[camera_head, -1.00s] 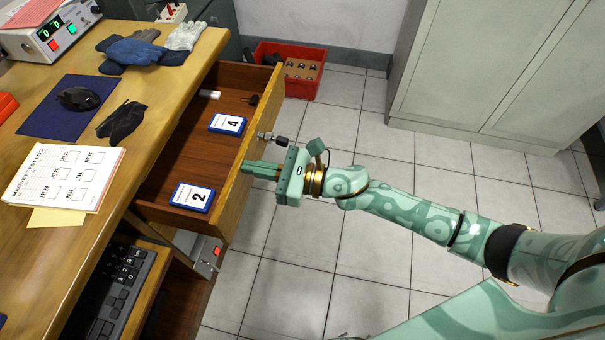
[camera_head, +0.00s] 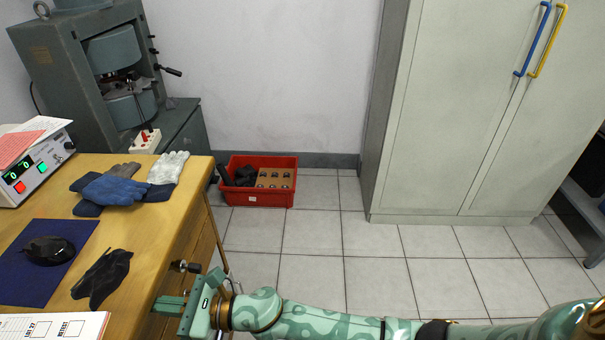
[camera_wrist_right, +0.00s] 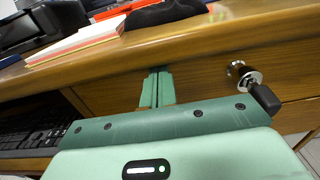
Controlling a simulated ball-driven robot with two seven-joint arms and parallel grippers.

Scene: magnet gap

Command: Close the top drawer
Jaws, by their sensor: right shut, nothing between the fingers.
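The top drawer's wooden front (camera_wrist_right: 107,92) lies just under the desk top edge in the right wrist view, and no drawer interior shows. It looks in line with the desk, though I cannot tell if it is fully flush. In the head view the right gripper (camera_head: 170,304) is at the desk's side. My left gripper is out of view.
The desk top (camera_head: 150,225) holds gloves (camera_head: 120,188), a mouse (camera_head: 48,251) on a blue mat, papers and a meter box (camera_head: 35,165). A red crate (camera_head: 258,197) stands on the floor beyond. A grey cabinet (camera_head: 450,130) stands behind. The tiled floor between is clear.

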